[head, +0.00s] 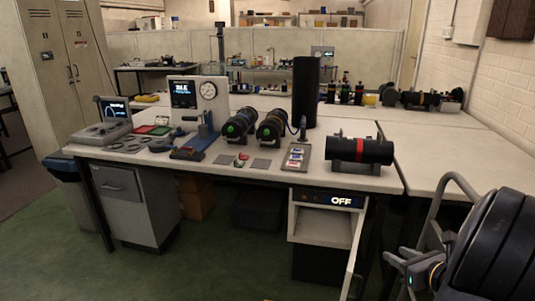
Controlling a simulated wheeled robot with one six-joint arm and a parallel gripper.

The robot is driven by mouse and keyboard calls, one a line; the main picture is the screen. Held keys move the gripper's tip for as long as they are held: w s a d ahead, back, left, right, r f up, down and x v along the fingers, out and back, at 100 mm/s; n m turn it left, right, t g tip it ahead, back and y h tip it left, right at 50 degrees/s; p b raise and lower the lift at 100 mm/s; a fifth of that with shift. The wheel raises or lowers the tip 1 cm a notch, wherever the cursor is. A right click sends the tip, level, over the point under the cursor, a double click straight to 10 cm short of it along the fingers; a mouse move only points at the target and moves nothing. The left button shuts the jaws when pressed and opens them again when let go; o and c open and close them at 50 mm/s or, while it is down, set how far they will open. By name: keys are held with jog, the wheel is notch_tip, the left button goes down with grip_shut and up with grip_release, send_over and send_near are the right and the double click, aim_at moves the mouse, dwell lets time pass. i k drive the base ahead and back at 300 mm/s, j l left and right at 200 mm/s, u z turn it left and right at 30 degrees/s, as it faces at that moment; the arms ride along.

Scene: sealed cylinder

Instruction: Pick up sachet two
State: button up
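Several small sachet-like packets (295,157), with red, white and blue colours, lie in a grey tray (303,168) on the front workbench, right of centre. Any numbers on them are too small to read, so I cannot tell which is sachet two. My gripper (394,276) is at the lower right, in front of the bench and well apart from the tray. I see nothing held in it, but its fingers are too small and dark to tell whether they are open or shut.
A black cylinder with a red band (345,150) lies right of the tray. Two black cylinders with green ends (240,124) lie on stands to its left. A tall black column (305,92) stands behind. Below, an open compartment has an "OFF" display (341,201). The right bench top (435,150) has free room.

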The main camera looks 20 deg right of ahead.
aim_at(290, 165)
jog(key=i+j, duration=0.1)
jog(key=i, duration=0.35)
jog(key=i+j, duration=0.15)
jog(key=i, duration=0.3)
jog(key=i+j, duration=0.1)
jog(key=i, duration=0.35)
jog(key=i+j+z, duration=0.8)
jog(key=j, duration=0.15)
jog(key=j+z, duration=0.25)
jog(key=j, duration=0.15)
jog(key=i, duration=0.05)
